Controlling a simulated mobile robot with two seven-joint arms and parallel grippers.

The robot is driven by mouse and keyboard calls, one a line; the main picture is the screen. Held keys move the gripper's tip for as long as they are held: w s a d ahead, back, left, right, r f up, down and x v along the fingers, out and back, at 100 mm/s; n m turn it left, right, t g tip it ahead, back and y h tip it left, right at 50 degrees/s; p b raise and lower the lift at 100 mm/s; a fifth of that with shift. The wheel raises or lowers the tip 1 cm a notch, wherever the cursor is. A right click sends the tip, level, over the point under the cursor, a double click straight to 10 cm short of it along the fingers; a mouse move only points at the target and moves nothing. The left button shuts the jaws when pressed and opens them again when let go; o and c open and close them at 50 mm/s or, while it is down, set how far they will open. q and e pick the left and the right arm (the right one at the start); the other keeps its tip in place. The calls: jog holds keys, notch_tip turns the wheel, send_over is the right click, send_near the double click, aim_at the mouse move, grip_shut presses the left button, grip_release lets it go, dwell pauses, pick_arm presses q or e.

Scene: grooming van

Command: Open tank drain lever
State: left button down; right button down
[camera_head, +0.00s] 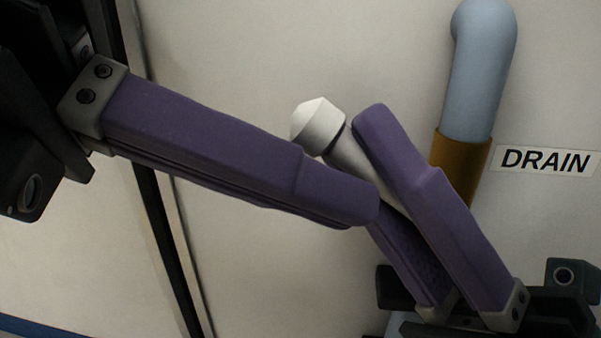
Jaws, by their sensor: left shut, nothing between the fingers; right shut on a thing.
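The drain lever (318,124) is a pale bar with a faceted white knob, slanting from upper left to lower right in front of the wall. My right gripper (364,158) reaches up from the lower right, with its purple fingers shut on the lever's bar below the knob. My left gripper (368,205) comes in from the left, shut and empty. Its fingertips overlap the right gripper's lower finger and the lever in the picture; I cannot tell if they touch. The lever's lower end and pivot are hidden behind the grippers.
A grey-blue pipe (480,75) with a brass-coloured collar (459,165) runs down the wall behind the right gripper. A DRAIN label (546,161) is to its right. A dark vertical strip (160,205) edges the panel at left. The wall above the lever is clear.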

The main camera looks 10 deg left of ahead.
jog(key=shift+s+r, duration=0.1)
jog(key=shift+r, duration=0.2)
pick_arm(q)
jog(key=shift+w+d+r, duration=0.2)
jog(key=shift+w+r, duration=0.1)
jog(key=shift+r, duration=0.25)
pick_arm(e)
jog(key=shift+s+a, duration=0.1)
jog(key=shift+a, duration=0.05)
jog(key=c, duration=1)
grip_release()
jog(key=shift+s+f, duration=0.1)
jog(key=shift+s, duration=0.05)
jog(key=shift+c, duration=0.2)
pick_arm(q)
jog(key=shift+w, duration=0.15)
pick_arm(e)
jog(key=shift+o, duration=1.3)
jog(key=shift+a+f, duration=0.1)
pick_arm(q)
jog(key=shift+a, duration=0.1)
pick_arm(e)
jog(key=shift+f, duration=0.1)
